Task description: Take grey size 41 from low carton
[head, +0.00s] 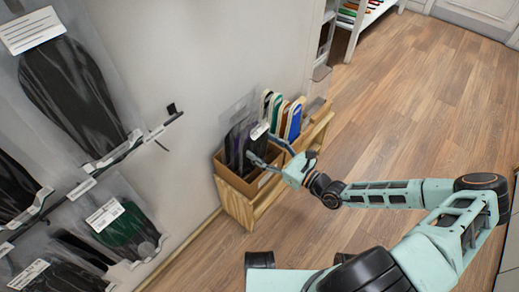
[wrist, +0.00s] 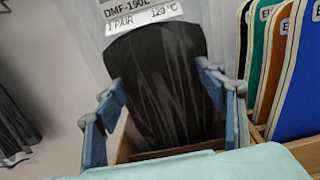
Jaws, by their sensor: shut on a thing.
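A clear bag with dark grey insoles (wrist: 160,75) stands in a low brown carton (head: 240,185); its white label reads "DMF-190L", "1 PAIR", "120 °C". No size 41 mark is readable. In the wrist view my gripper (wrist: 170,105) has a finger at each side edge of the bag and is shut on it. In the head view my gripper (head: 263,148) is at the carton, on the bagged dark insoles (head: 240,140). The bag's lower end is hidden inside the carton, whose edge (wrist: 165,155) shows below it.
Blue, orange and green insoles with white edges (head: 292,122) stand right beside the bag. The carton rests on a low wooden stand (head: 236,207) against the white wall. Bagged insoles (head: 75,85) hang at the left. The wooden floor (head: 420,120) is open at right.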

